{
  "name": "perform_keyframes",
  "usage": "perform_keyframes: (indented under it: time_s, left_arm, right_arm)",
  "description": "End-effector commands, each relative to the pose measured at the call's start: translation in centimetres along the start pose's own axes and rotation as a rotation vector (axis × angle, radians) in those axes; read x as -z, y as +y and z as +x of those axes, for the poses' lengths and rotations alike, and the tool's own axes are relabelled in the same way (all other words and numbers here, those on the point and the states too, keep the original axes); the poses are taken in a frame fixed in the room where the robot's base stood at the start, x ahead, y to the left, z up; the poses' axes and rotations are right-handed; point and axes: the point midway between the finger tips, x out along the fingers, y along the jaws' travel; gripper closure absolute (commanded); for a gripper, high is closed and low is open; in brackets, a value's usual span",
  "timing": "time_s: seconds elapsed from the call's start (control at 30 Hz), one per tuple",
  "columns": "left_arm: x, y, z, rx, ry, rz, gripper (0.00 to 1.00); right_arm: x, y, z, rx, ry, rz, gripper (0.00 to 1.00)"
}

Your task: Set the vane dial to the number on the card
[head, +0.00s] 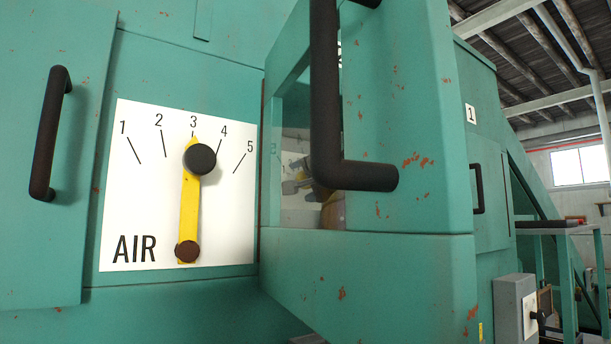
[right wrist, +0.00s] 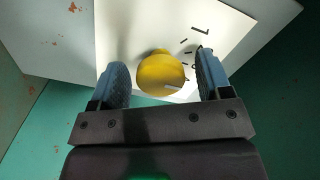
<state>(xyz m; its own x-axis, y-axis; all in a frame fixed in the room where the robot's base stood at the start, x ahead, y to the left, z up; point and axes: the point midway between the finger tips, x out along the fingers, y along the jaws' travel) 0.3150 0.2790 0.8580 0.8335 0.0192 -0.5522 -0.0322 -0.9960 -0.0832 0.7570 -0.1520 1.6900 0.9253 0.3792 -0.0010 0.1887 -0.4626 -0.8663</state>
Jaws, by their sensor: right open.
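In the right wrist view, a round yellow knob (right wrist: 160,76) stands in front of a white plate (right wrist: 135,25) with black ticks and a tilted figure like a 1. My right gripper (right wrist: 162,62) is open, its blue-grey fingers on either side of the knob; contact is unclear. In the head view, grey gripper-like parts (head: 297,187) show small in a glassy panel; I cannot tell whether through it or reflected. A white AIR plate (head: 140,205), marked 1 to 5, carries a yellow lever (head: 189,210) pointing at 3. A small white card (head: 471,114) reads 1. My left gripper is out of view.
A projecting green housing (head: 400,130) with a thick black bar handle (head: 327,100) stands right of the AIR plate and hides part of a black marking. Another black handle (head: 49,135) is at the left. A grey box (head: 516,308) stands at the lower right.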

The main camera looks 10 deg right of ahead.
Motion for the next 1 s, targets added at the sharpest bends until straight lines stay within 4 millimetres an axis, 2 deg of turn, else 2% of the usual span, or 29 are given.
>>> perform_keyframes:
  time_s: [0.37,0.6,0.7,1.0]
  left_arm:
    - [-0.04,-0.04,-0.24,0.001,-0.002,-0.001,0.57]
    - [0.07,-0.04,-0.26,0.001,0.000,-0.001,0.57]
    - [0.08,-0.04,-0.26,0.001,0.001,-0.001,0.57]
    - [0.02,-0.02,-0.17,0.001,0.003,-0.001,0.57]
  right_arm:
    - [-0.04,0.00,0.43,0.000,0.000,-0.001,0.28]
    - [-0.04,-0.01,0.42,0.001,0.000,0.000,0.65]
    - [-0.04,-0.01,0.42,0.001,0.000,0.000,0.77]
    - [-0.05,0.02,0.42,0.000,0.000,-0.048,0.77]
